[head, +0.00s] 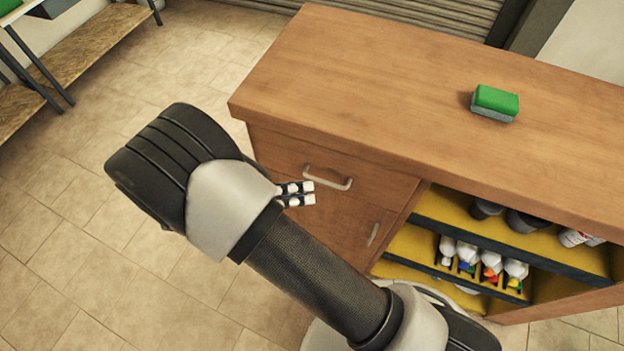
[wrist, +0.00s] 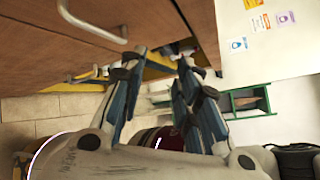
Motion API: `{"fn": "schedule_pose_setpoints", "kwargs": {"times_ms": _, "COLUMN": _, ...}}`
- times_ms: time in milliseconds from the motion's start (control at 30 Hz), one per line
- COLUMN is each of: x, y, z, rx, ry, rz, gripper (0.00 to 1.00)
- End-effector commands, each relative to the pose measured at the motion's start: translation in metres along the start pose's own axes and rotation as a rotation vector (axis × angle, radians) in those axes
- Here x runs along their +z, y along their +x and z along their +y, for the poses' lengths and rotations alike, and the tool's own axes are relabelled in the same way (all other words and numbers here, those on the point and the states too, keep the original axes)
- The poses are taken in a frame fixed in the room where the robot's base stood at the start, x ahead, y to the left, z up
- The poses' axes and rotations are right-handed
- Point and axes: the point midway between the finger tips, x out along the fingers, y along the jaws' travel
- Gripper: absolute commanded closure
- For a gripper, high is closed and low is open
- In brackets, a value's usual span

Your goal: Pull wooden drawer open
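The wooden drawer (head: 285,155) is the upper front panel of the wooden cabinet and looks closed. Its pale bar handle (head: 328,178) is on the front. The handle also shows at the top left of the wrist view (wrist: 92,32), beyond and left of my fingertips. My gripper (head: 311,192) is in front of the cabinet, just below and left of the handle in the head view, and appears apart from it. In the wrist view my gripper (wrist: 163,62) has a gap between its two fingers, with nothing held. My arm hides part of the lower front.
A green sponge (head: 495,103) lies on the wooden cabinet top (head: 400,85). A lower door with a small handle (head: 373,234) is below the drawer. Open yellow shelves with several bottles (head: 490,265) are at right. Tiled floor (head: 75,240) is clear at left.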

Motion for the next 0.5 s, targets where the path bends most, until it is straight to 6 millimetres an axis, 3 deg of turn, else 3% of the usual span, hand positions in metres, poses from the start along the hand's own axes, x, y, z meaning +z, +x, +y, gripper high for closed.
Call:
{"fn": "schedule_pose_setpoints", "kwargs": {"times_ms": 33, "x": -0.016, "y": -0.008, "z": 0.019, "rx": -0.020, "ry": -0.096, "rz": -0.095, "gripper": 0.70}}
{"fn": "schedule_pose_setpoints", "kwargs": {"times_ms": 200, "x": -0.058, "y": -0.031, "z": 0.065, "rx": -0.099, "ry": -0.355, "rz": -0.371, "gripper": 0.70}}
{"fn": "schedule_pose_setpoints", "kwargs": {"times_ms": 400, "x": -0.093, "y": -0.042, "z": 0.092, "rx": -0.181, "ry": -0.519, "rz": -0.567, "gripper": 0.70}}
{"fn": "schedule_pose_setpoints", "kwargs": {"times_ms": 500, "x": -0.099, "y": -0.044, "z": 0.097, "rx": -0.199, "ry": -0.547, "rz": -0.604, "gripper": 0.70}}
